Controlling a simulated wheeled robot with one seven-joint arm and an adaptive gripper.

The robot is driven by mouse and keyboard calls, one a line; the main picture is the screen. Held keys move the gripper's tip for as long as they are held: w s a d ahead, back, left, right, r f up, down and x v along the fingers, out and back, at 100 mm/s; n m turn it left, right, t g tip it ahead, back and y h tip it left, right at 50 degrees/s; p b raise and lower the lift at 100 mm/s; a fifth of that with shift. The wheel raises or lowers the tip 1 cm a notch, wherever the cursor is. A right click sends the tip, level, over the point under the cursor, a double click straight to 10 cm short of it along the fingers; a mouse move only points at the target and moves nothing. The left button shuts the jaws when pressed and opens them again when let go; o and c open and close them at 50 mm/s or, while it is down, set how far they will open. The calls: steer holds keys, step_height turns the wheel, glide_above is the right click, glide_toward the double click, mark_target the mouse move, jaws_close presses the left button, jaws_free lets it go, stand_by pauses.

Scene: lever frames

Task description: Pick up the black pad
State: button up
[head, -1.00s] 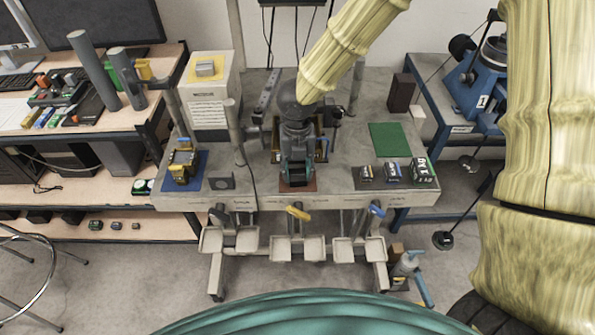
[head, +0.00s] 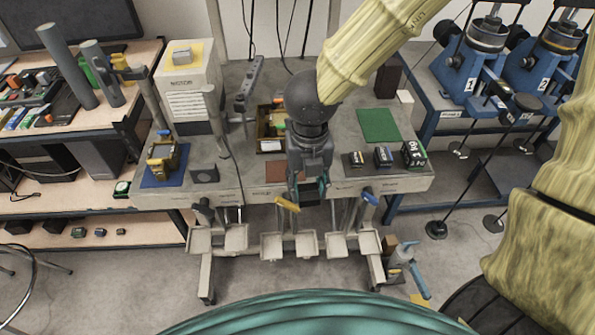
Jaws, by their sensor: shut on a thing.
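My gripper (head: 309,190) points down at the front edge of the grey table (head: 235,185), right of the red-brown mat (head: 283,173). Its fingers are shut on a small dark thing that looks like the black pad (head: 309,193). The fingers hide much of it, so its full shape cannot be told. It appears held beyond or above the front edge, with the trays lower down behind it.
Several small dark blocks (head: 384,156) stand right of my gripper, with a green mat (head: 378,125) behind them. An open brown box (head: 269,130) is behind left. A yellow-and-dark device (head: 163,160) sits on a blue mat at left. Yellow and blue handles and pale trays (head: 290,245) hang below.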

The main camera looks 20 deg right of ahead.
mark_target(313, 198)
steer(key=shift+s+f+b, duration=0.2)
steer(key=shift+b, duration=0.35)
steer(key=shift+w+b, duration=0.1)
steer(key=shift+b, duration=0.8)
steer(key=shift+w+f+b, duration=0.1)
steer(key=shift+b, duration=0.4)
steer(key=b, duration=0.5)
steer(key=shift+s+d+b, duration=0.1)
steer(key=shift+s+b, duration=0.25)
steer(key=shift+s+b, duration=0.1)
steer(key=shift+b, duration=0.45)
steer(key=s+b, duration=0.1)
steer(key=b, duration=0.2)
steer(key=shift+s+r+b, duration=0.15)
steer(key=shift+r+b, duration=0.05)
steer(key=shift+b, duration=0.15)
steer(key=shift+s+r+b, duration=0.25)
steer(key=shift+s+b, duration=0.15)
steer(key=shift+b, duration=0.35)
